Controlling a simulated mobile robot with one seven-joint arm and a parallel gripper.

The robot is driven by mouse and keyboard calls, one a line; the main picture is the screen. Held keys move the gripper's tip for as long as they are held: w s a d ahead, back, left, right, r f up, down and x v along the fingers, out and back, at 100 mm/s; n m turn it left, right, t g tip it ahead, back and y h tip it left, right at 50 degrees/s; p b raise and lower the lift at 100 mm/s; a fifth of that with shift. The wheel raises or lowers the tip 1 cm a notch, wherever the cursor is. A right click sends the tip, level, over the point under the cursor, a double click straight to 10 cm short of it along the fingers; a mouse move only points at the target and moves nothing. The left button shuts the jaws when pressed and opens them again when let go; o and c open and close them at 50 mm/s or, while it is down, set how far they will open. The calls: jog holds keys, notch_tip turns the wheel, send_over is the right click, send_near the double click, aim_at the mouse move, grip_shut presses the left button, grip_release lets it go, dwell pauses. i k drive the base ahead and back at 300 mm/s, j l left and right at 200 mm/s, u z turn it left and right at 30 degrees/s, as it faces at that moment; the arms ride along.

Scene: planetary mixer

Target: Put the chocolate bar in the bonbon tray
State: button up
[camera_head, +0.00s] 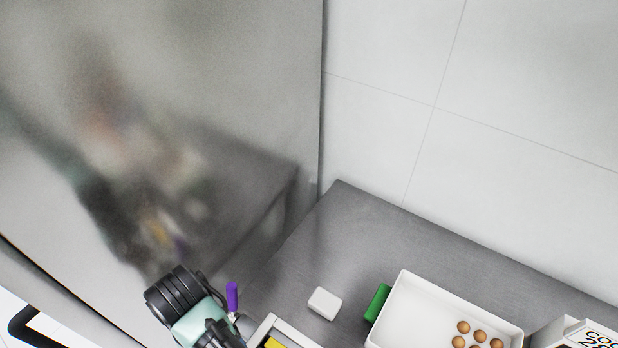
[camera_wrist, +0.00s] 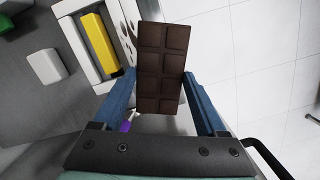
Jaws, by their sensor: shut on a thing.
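My gripper (camera_wrist: 158,75) shows in the wrist view with its two blue fingers shut on the chocolate bar. The chocolate bar (camera_wrist: 162,62) is dark brown with raised squares and sticks out beyond the fingertips. In the head view the bar and fingers do not show; only part of my arm shows at the bottom left. A white tray (camera_head: 404,284) holding several round brown bonbons (camera_head: 478,336) stands on the counter at the lower right of the head view. The bar is apart from this tray. The tray is cut off by the bottom edge.
A pale-rimmed tray with a yellow block (camera_wrist: 99,43) lies below the gripper in the wrist view. A white block (camera_head: 324,303) and a green block (camera_head: 377,302) lie left of the bonbon tray. A purple handle (camera_head: 232,297) is beside my arm. A box (camera_head: 585,334) stands at right.

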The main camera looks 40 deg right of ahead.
aim_at(412, 327)
jog(key=l+z, duration=0.35)
jog(key=k+l+z, duration=0.1)
jog(key=z, duration=0.3)
jog(key=l+z, duration=0.35)
